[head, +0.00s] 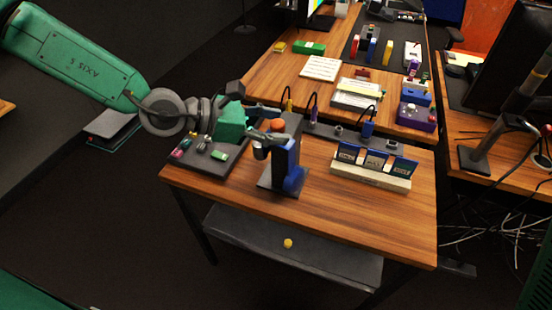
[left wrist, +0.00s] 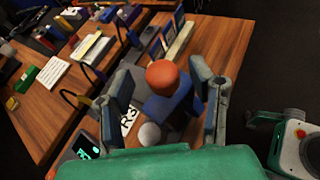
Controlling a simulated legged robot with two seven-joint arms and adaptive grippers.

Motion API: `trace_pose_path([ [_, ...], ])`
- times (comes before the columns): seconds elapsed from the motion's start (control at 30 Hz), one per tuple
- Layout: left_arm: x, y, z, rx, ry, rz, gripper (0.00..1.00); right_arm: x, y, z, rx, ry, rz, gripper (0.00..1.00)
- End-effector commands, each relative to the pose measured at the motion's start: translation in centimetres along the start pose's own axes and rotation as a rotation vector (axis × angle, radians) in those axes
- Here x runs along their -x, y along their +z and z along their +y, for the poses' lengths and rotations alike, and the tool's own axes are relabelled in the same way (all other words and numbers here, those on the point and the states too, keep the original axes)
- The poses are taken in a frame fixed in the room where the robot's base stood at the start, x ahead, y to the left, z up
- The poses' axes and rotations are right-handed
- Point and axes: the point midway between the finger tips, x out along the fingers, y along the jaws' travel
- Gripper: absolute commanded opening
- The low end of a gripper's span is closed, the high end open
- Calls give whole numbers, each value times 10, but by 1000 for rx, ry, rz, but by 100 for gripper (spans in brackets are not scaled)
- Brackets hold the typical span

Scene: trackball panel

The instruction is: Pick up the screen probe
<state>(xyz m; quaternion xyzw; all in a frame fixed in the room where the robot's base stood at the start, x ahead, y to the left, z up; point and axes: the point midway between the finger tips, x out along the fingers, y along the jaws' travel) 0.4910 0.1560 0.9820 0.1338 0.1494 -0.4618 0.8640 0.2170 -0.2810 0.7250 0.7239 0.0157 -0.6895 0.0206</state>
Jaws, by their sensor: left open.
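My left gripper (head: 266,130) is open above the front table, at the top of a blue upright piece (head: 286,160) on a dark stand (head: 270,187). In the left wrist view, the gripper (left wrist: 165,85) has one finger on each side of an orange rounded top (left wrist: 167,76) above a blue body (left wrist: 172,104). I cannot tell whether the fingers touch it. A pale ball (left wrist: 150,133) shows below it. No label marks the screen probe, so I cannot tell for sure which piece it is.
A dark panel with coloured buttons (head: 203,153) lies left of the stand. A card rack (head: 372,174) stands to the right. The table's front right is clear.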

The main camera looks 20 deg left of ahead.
Motion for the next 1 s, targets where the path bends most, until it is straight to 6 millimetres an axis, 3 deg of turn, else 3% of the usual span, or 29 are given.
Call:
trace_pose_path([
  [0.27, -6, 2, -2, -2, 0, 2, 49, 0, 0, 0, 0, 0, 0, 0],
  [0.4, -7, 2, -2, -2, 0, 3, 3, 0, 0, 0, 0, 0, 0, 0],
  [0.43, -7, 2, -2, -2, 0, 3, 0, 0, 0, 0, 0, 0, 0, 0],
  [1.0, 4, 11, -8, -4, -1, -2, 0, 2, 0, 0, 0, 0, 0, 0],
])
